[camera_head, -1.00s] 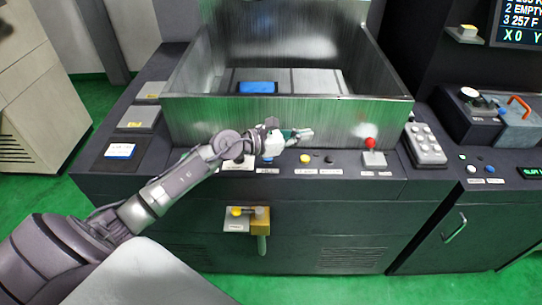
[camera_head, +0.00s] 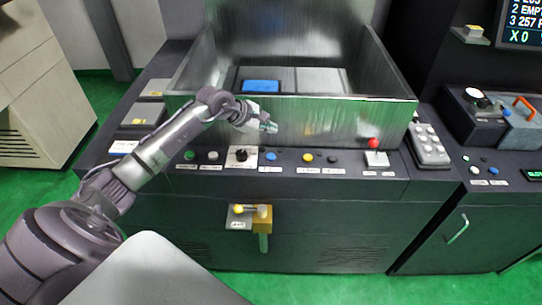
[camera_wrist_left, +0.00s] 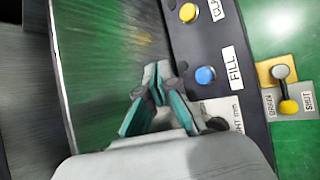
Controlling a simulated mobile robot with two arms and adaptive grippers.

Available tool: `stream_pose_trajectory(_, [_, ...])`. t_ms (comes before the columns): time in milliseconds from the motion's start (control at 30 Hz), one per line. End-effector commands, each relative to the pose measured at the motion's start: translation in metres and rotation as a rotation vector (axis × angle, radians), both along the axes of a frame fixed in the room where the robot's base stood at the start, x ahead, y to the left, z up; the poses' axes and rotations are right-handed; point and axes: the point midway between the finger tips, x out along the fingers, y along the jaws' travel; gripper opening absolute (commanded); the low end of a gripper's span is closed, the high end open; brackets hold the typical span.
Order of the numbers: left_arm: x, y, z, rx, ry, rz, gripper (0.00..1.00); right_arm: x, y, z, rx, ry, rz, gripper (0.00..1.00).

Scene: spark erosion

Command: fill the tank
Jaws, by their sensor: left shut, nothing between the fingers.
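The tank (camera_head: 200,120) is a metal open-top box on the machine, with a blue block (camera_head: 260,86) and grey plates inside. The blue button (camera_head: 270,156) sits on the front panel below the tank wall. In the left wrist view the blue button (camera_wrist_left: 205,75) is beside a label reading FILL. My left gripper (camera_head: 272,127) is shut and empty, in front of the tank wall and above the button row. In the left wrist view the gripper (camera_wrist_left: 158,70) lies left of the blue button, apart from it. My right gripper is not in view.
The panel row also holds a green button (camera_head: 189,156), a black knob (camera_head: 241,154), a yellow button (camera_head: 308,158) and a red knob (camera_head: 374,143). Below hangs a drain valve with a yellow knob (camera_head: 238,209). A keypad (camera_head: 428,145) stands at right.

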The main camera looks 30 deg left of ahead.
Motion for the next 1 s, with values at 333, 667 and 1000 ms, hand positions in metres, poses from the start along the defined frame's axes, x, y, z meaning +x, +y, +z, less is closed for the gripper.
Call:
stream_pose_trajectory(333, [0.000,-0.001,-0.039,-0.003,0.002,0.001,0.00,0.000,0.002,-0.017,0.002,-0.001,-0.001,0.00])
stream_pose_trajectory(667, [0.000,0.000,-0.083,0.000,0.000,0.000,0.00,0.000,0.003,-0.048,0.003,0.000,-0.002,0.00])
stream_pose_trajectory(1000, [0.000,0.000,-0.085,-0.001,-0.001,0.001,0.00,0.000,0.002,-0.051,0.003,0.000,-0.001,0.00])
